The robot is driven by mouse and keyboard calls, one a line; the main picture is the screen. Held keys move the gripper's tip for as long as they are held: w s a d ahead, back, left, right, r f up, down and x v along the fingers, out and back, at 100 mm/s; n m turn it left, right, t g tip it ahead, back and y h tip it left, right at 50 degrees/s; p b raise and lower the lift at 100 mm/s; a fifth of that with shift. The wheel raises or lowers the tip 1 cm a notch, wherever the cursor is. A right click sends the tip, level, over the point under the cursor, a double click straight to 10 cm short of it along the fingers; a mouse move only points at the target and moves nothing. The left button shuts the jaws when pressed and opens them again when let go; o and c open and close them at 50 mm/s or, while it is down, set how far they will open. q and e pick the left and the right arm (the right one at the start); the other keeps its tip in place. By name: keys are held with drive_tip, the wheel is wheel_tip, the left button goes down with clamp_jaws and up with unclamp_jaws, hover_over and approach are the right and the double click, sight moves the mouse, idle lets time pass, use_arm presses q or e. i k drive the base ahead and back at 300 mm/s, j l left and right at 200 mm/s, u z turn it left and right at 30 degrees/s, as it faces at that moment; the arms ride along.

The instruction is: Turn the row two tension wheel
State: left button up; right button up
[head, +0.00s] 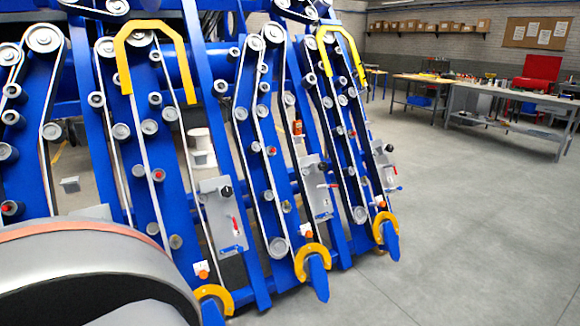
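The blue harvester chassis (172,165) fills the left and middle, with several slanted row units carrying belts and grey rollers. I cannot tell which part is the row two tension wheel. Grey plates with a black knob and a red lever sit on the rows: a near plate (213,203), a middle plate (316,190) and a far plate (384,172). Small orange knobs show near the lower ends, at the near row (204,274), middle row (308,263) and far row (381,204). Neither of my grippers is in view.
Yellow curved guards (124,60) stand on top of the rows, and yellow hooks (309,252) at their lower tips. A large grey rounded shape hides the lower left. The concrete floor (470,230) at right is clear. Workbenches (500,97) stand at the back right.

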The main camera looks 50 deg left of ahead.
sight(323, 166)
drive_tip(key=u, duration=1.3)
drive_tip(key=i+l, duration=0.2)
drive_tip(key=i, duration=0.25)
drive_tip(key=i+l+z, duration=0.1)
drive_tip(key=i, duration=0.4)
drive_tip(key=i+l, duration=0.25)
drive_tip(key=i, duration=0.2)
